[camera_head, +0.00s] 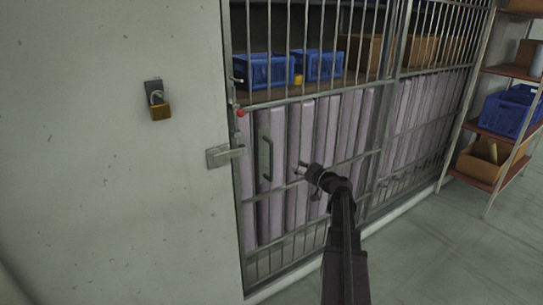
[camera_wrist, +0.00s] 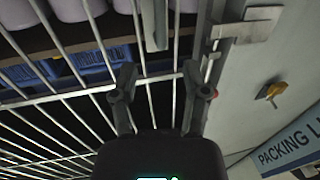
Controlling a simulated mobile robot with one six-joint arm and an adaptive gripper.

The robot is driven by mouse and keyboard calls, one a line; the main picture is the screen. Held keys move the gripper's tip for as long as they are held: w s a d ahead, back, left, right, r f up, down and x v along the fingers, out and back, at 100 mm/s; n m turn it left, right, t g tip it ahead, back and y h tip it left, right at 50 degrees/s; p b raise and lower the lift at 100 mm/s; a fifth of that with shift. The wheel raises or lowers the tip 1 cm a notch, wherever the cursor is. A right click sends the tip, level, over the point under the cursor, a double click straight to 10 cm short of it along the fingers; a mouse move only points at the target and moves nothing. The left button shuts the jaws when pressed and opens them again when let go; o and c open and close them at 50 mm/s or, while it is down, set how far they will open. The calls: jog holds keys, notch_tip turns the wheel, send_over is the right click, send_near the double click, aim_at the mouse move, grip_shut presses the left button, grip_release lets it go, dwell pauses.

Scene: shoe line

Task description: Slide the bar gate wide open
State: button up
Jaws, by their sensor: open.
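The bar gate (camera_head: 300,101) stands across the shelving, its left edge against the white wall; no opening shows there. An upright grey handle (camera_head: 266,158) is on the gate near that edge. In the wrist view a grey bar that looks like the handle (camera_wrist: 155,25) is at the top, beyond my fingertips. A metal latch (camera_head: 226,155) bridges wall and gate edge; it also shows in the wrist view (camera_wrist: 245,28). My gripper (camera_head: 302,170) is open and empty, right of the handle and apart from it. Its two fingers (camera_wrist: 158,78) show spread in the wrist view.
A brass padlock (camera_head: 160,112) hangs from a plate on the wall, clear of the gate. A small red knob (camera_head: 240,112) is at the gate's edge. Blue crates (camera_head: 264,71) stand behind the bars. An open shelf rack (camera_head: 505,72) with boxes stands at the right.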

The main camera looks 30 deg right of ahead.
jog(key=x, duration=1.3)
jog(key=shift+w, duration=0.3)
jog(key=shift+a, duration=0.15)
grip_shut()
